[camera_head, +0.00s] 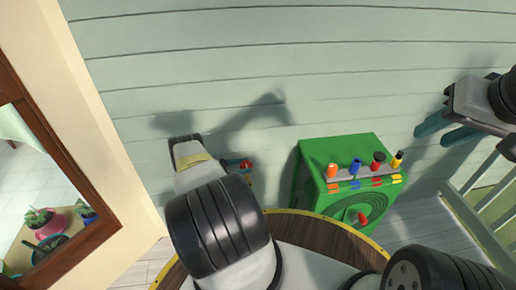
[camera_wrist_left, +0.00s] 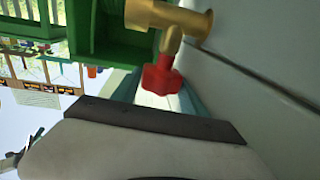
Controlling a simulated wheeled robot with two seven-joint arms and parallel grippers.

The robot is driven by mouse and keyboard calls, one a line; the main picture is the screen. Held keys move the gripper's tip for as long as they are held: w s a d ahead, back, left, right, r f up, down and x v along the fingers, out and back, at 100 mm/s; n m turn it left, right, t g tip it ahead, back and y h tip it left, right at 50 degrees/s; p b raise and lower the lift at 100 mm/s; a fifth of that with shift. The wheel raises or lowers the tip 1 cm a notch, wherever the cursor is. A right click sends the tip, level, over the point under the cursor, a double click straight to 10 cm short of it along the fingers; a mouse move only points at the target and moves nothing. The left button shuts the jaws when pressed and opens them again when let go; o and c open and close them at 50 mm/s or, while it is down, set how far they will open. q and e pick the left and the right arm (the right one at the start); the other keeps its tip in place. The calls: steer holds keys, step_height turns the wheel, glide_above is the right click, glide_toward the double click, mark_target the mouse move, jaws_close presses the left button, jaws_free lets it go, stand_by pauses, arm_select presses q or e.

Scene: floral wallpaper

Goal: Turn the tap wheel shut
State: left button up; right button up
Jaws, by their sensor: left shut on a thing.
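The tap is a brass fitting (camera_wrist_left: 180,18) on the pale wall with a red wheel (camera_wrist_left: 162,75) at its end, seen close up in the left wrist view. My left gripper (camera_wrist_left: 158,92) has its teal fingers on either side of the red wheel and is shut on it. In the head view the red wheel (camera_head: 246,164) is a small patch at the fingertips of my left gripper (camera_head: 238,163); my wrist hides most of the tap there. My right gripper (camera_head: 436,134) is at the far right, its two teal fingers apart and empty.
A green box (camera_head: 312,170) with a round grille and several coloured cylinders on a ledge stands right of the tap. A window (camera_head: 75,180) with potted plants is at the left. Clapboard wall lies behind.

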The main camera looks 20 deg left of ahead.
arm_select(q)
steer(key=o, duration=1.4)
steer(key=shift+c, duration=0.2)
steer(key=shift+t, duration=0.3)
